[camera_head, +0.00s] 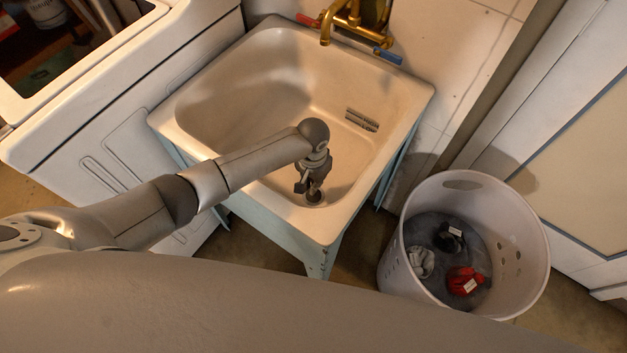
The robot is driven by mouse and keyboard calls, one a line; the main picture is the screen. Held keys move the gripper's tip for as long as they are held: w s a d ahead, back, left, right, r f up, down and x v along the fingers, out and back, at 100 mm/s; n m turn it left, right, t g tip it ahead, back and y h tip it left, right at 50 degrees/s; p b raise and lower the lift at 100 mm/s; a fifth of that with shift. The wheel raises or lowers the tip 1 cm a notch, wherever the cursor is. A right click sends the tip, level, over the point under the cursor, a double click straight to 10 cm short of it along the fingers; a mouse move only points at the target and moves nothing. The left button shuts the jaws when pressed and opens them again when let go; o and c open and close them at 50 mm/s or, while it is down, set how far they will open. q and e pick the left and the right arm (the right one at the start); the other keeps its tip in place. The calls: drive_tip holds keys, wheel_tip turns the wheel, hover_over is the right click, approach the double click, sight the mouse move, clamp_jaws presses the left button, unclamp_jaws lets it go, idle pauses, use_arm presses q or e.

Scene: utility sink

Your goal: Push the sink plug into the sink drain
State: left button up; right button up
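The utility sink (228,80) is a cream basin on a pale blue stand. My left arm comes in from the left and reaches over the basin. My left gripper (312,193) points down inside the basin at its near right part, right over a small dark round spot (315,197) on the floor, where the drain seems to be. The plug cannot be told apart from the gripper and the drain here; the fingers cover that place. Whether the fingers are open or shut is too small to tell. My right gripper is not in view.
A brass faucet (345,22) with red and blue handles is on the wall behind the sink. A white laundry basket (527,240) with clothes stands right of the sink. A white machine (110,120) stands on the left. A slotted overflow (361,120) is in the basin wall.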

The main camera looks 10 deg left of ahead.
use_arm(q)
drive_tip(key=shift+o, duration=1.8)
drive_tip(key=shift+r, duration=0.25)
wheel_tip(320, 180, up, 12)
drive_tip(key=shift+f, duration=0.2)
